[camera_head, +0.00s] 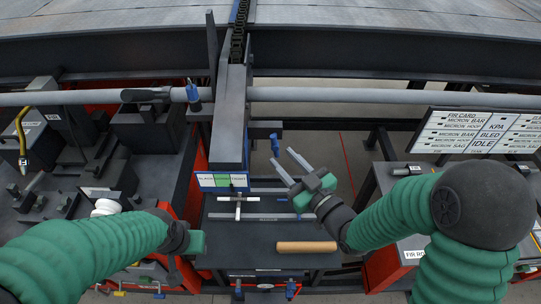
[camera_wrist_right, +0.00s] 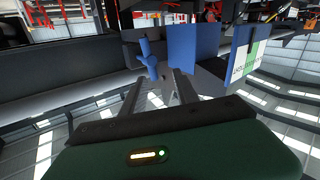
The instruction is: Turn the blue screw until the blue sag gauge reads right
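The blue screw (camera_head: 275,145) is a small blue piece to the right of the dark chain beam. In the right wrist view it is a cross-shaped blue piece (camera_wrist_right: 150,60), beyond the fingers and between their lines. The sag gauge (camera_head: 222,181) is a plate with white, green and blue fields at the beam's near end; it also shows in the right wrist view (camera_wrist_right: 246,60). I cannot make out its reading. My right gripper (camera_head: 282,157) is open and empty, close to the screw and seemingly apart from it. My left gripper (camera_head: 194,243) is at lower left; its fingers are hidden.
A dark bench (camera_head: 225,240) holds a wooden handle (camera_head: 305,247) and a pale cross-shaped piece (camera_head: 238,207). A grey pipe (camera_head: 330,95) runs across behind. A status board (camera_head: 478,131) stands at right. Dark machine blocks crowd the left.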

